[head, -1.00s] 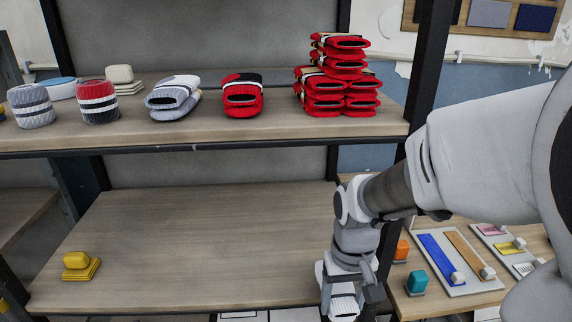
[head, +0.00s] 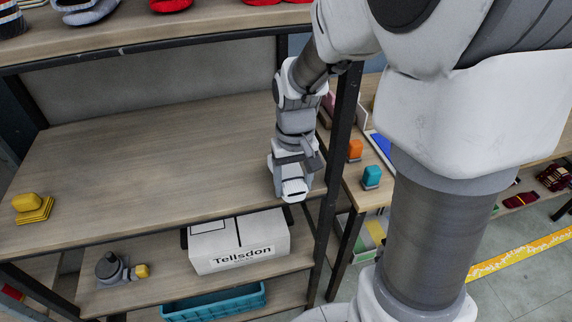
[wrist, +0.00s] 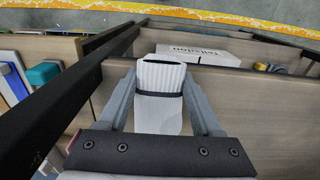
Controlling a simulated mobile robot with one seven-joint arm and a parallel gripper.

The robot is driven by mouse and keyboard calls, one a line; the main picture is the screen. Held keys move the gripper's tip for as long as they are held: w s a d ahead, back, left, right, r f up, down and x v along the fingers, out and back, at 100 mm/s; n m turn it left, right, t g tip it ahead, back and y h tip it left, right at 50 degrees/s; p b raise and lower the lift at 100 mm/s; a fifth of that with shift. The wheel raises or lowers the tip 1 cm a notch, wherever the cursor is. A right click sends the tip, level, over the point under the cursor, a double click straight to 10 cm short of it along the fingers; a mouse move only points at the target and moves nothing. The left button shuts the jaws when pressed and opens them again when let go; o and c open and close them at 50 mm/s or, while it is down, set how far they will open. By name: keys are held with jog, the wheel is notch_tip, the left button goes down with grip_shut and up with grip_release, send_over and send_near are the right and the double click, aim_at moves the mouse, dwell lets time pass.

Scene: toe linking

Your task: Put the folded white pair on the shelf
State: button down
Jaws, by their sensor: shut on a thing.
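The folded white pair (head: 294,190) is a white ribbed bundle with a dark band across it, seen closely in the wrist view (wrist: 159,112). My gripper (head: 292,178) is shut on it, with one grey finger on each side of the pair in the wrist view (wrist: 160,84). The pair is at the front right corner of the wooden middle shelf (head: 150,165), close to the right post. I cannot tell whether its underside touches the board.
A yellow block on a yellow stack (head: 31,207) is at the shelf's left end. The middle of this board is bare. A dark post (head: 340,135) stands just right of my gripper. A white labelled box (head: 238,243) and a blue crate (head: 213,301) are below.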

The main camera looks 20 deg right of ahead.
grip_release()
jog(key=shift+r, duration=0.1)
